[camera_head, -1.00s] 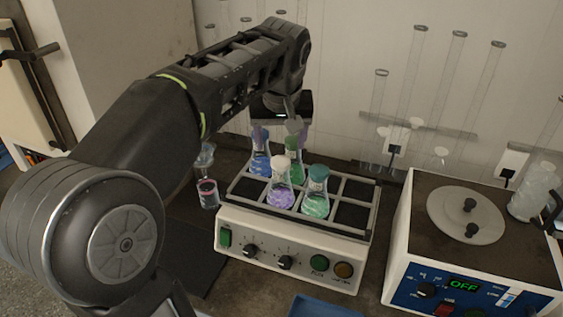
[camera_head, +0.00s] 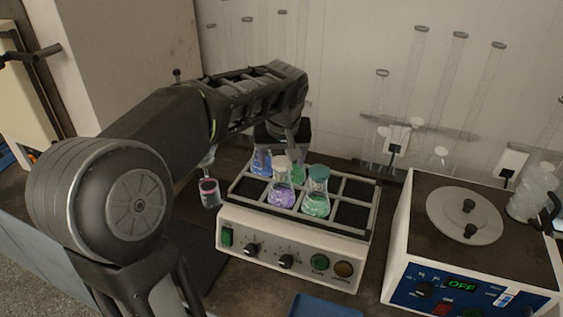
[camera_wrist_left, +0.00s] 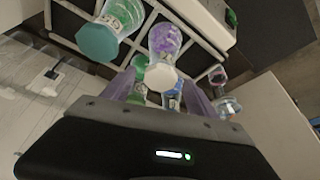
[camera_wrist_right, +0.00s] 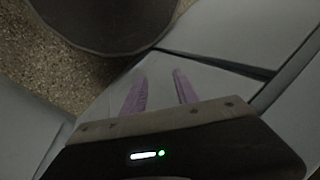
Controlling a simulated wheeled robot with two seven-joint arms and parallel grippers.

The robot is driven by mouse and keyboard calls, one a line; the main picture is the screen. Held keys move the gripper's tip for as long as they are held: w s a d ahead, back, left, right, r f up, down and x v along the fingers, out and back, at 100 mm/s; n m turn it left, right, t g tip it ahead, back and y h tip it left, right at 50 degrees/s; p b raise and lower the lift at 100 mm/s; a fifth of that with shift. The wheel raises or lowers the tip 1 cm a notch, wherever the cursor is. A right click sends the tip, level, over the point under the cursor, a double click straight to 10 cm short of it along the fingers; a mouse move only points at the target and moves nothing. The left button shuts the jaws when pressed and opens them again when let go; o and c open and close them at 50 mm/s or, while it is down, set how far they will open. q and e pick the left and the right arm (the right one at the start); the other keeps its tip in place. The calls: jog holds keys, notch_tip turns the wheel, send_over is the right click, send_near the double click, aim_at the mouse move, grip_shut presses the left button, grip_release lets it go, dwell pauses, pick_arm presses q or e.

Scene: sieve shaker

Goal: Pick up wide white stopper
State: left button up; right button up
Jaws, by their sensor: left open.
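The wide white stopper (camera_head: 281,163) sits upright in the neck of the purple flask (camera_head: 281,189), in the shaker rack. It also shows in the left wrist view (camera_wrist_left: 161,77), near the middle and just beyond my fingers. My left gripper (camera_wrist_left: 158,88) is open and empty, with a lilac finger on either side of the stopper as seen there. In the head view the gripper (camera_head: 282,149) is low over the rear flasks, behind the stopper. No contact is visible. My right gripper (camera_wrist_right: 160,76) is open and empty, away from the rack.
A green flask with a teal stopper (camera_head: 318,173) stands close beside the purple one. A blue flask (camera_head: 261,163) is behind. The shaker (camera_head: 290,243) has empty compartments at right. A small pink-liquid vessel (camera_head: 209,192) is left, and a boxy device reading OFF (camera_head: 480,250) is right.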

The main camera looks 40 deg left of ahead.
aim_at(282, 162)
dwell(0.6)
pick_arm(q)
jog(key=c, duration=1.4)
jog(key=shift+r, duration=0.15)
notch_tip(282, 162, up, 10)
jog(key=shift+f, duration=0.1)
